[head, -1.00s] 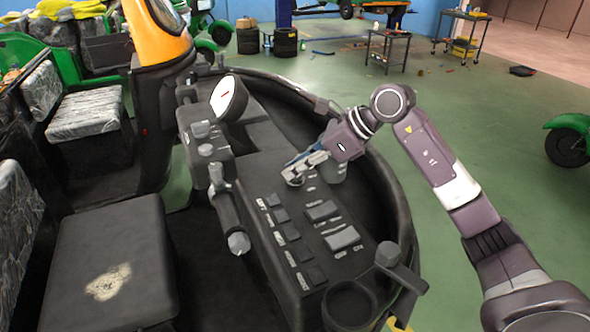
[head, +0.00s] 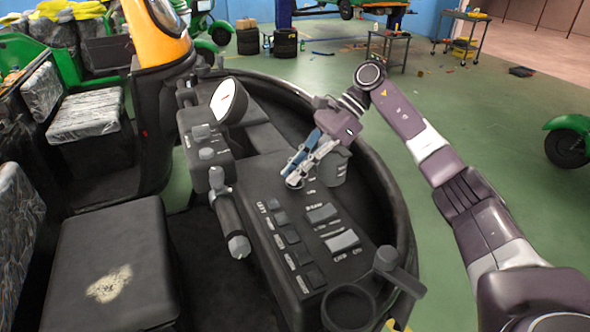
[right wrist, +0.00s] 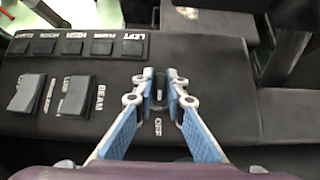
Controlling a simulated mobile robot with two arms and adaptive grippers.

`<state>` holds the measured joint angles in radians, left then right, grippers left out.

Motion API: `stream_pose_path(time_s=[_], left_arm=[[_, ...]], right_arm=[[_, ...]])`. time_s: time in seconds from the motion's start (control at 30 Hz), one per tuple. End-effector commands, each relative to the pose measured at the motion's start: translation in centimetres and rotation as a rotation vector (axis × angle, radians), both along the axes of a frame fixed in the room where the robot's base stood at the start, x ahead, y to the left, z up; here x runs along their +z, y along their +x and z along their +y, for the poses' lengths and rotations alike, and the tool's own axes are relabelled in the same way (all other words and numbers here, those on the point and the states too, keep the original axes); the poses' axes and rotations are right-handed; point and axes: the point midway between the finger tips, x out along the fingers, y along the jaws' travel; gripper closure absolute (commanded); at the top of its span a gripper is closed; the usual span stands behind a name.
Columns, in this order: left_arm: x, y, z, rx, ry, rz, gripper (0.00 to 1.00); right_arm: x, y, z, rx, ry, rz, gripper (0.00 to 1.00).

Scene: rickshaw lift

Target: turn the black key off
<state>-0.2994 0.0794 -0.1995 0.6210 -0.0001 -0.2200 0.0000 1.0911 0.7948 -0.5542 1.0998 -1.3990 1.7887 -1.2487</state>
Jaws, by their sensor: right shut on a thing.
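The black key (right wrist: 159,90) stands in the dashboard panel (head: 262,178), with a white OFF label on its near side in the right wrist view. My right gripper (right wrist: 160,80) is shut on the key, one blue-padded finger on each side of it. In the head view my right gripper (head: 294,180) reaches down to the panel from the upper right, and its fingertips hide most of the key. The key's exact angle is hard to tell between the fingers. My left gripper is not in view.
Labelled switches (head: 285,236) and two larger grey switches (head: 342,241) lie nearer on the panel. A lever (head: 230,222) stands left of them. A cup holder (head: 349,307) is at the front.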

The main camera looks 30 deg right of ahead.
Motion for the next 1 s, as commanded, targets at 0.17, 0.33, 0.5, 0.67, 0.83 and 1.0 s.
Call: stream_pose_path(time_s=[0.17, 0.33, 0.5, 0.67, 0.83, 1.0], left_arm=[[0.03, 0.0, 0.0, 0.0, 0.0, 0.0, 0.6], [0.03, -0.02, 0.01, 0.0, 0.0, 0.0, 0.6], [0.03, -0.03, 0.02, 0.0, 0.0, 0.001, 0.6], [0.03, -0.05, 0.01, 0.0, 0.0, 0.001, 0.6], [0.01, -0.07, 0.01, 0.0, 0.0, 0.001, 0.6], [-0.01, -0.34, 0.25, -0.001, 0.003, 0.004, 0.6]], right_arm=[[0.17, 0.09, -0.08, 0.02, 0.001, -0.004, 1.0], [0.14, 0.08, -0.08, 0.023, 0.0, -0.004, 1.0], [0.13, 0.08, -0.07, 0.023, 0.0, -0.004, 1.0], [0.11, 0.06, -0.05, 0.022, 0.0, -0.004, 0.74], [0.05, 0.04, -0.02, 0.023, 0.0, -0.001, 0.71], [0.16, 0.04, -0.14, 0.023, -0.001, -0.001, 0.71]])
